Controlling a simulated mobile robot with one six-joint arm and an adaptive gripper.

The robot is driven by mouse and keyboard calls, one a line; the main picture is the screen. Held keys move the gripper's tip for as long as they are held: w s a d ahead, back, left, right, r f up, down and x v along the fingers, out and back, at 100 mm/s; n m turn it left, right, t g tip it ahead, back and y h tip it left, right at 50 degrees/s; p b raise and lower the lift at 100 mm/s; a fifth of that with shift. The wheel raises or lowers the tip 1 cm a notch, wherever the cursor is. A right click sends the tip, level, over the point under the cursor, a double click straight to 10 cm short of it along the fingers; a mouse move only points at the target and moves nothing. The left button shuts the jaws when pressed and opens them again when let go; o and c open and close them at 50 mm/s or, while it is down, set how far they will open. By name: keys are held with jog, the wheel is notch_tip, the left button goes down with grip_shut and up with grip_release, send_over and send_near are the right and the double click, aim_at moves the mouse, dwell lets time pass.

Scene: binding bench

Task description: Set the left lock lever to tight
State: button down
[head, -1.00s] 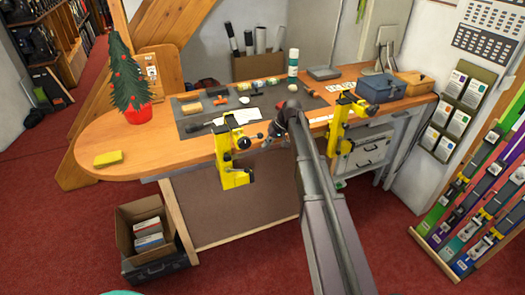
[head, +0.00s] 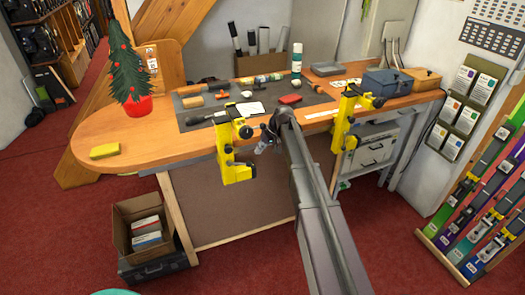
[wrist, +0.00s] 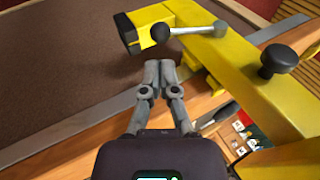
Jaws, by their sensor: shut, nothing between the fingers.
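The left yellow clamp (head: 237,172) is fixed at the front edge of the bench. In the wrist view its yellow body (wrist: 235,62) fills the upper right. Its lock lever (wrist: 192,31), a silver bar with a round end, lies across the clamp near the top, roughly level in the picture. In the head view the lever is too small to read. My gripper (wrist: 160,68) is shut and empty, its fingertips just below the lever's round left end in the wrist view; I cannot tell whether they touch. In the head view my gripper (head: 262,145) is just right of the clamp.
A black knob (wrist: 279,59) stands on the clamp right of the lever. A second yellow clamp (head: 345,122) is further right along the bench. The wooden bench (head: 150,148) carries a dark mat with tools. An open cardboard box (head: 123,232) sits below on the left.

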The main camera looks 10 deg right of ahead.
jog(key=b+x, duration=0.4)
jog(key=x, duration=0.1)
jog(key=shift+a+f, duration=0.1)
jog(key=shift+f, duration=0.1)
jog(key=shift+a+f, duration=0.1)
jog(key=shift+a, duration=0.15)
dwell(0.5)
